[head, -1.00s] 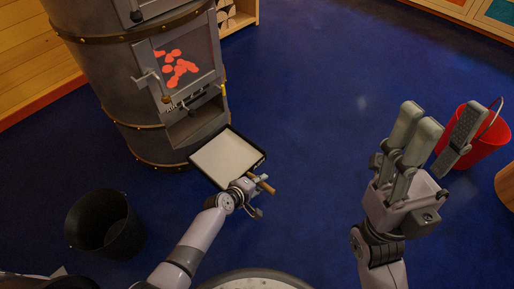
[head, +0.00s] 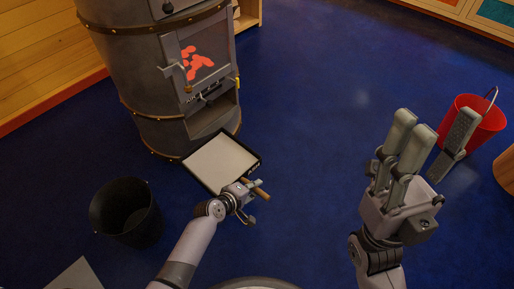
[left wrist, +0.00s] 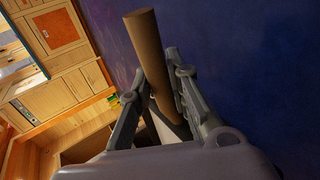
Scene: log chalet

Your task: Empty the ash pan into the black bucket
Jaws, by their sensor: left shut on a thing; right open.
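The ash pan (head: 219,163) is a shallow tray with a dark rim and a pale grey inside, out in front of the stove. Its wooden handle (head: 260,193) points to the lower right. My left gripper (head: 246,192) is shut on the handle, and the left wrist view shows the handle (left wrist: 147,45) between the fingers. The pan looks close to level. The black bucket (head: 126,212) stands on the floor to the left of the pan, apart from it. My right gripper (head: 430,150) is open and empty, fingers pointing up.
The round metal stove (head: 150,90) stands at upper left, with glowing coals (head: 197,63) behind its door and an open slot below. A red bucket (head: 482,130) is at the far right. A pale flat thing (head: 78,280) lies at the lower left edge. Blue floor between is clear.

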